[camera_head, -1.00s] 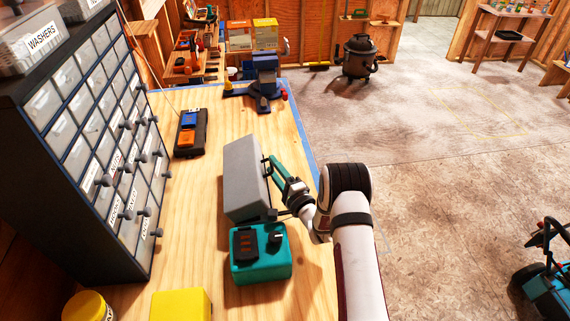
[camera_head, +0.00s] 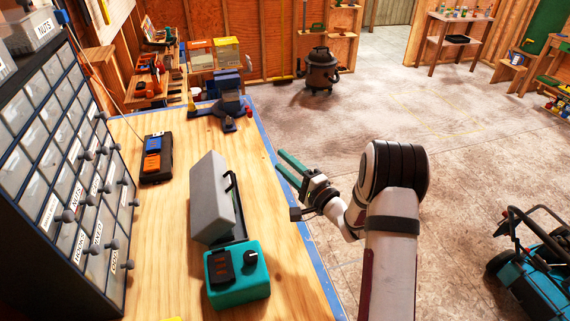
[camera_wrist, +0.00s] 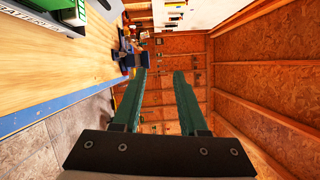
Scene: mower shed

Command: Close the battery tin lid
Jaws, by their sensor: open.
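The battery tin's grey lid (camera_head: 211,200) is on the bench in the head view, behind the teal charger. It looks raised and tilted, with the dark tin body (camera_head: 238,238) partly showing below its right side. A dark handle loop (camera_head: 232,180) is on that side. How far the lid stands open is hard to tell. My gripper (camera_head: 284,165) has green fingers, spread and empty, right of the lid and apart from it, near the bench edge. In the wrist view, my gripper (camera_wrist: 160,75) shows a clear gap between its fingers. A batteries label (camera_wrist: 35,20) shows at upper left.
The teal charger (camera_head: 237,280) sits close to the tin's front. A drawer cabinet (camera_head: 65,180) stands at left. A black tray with blue and orange blocks (camera_head: 155,158) and a blue vise (camera_head: 228,100) are farther back. Open space lies right of the bench.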

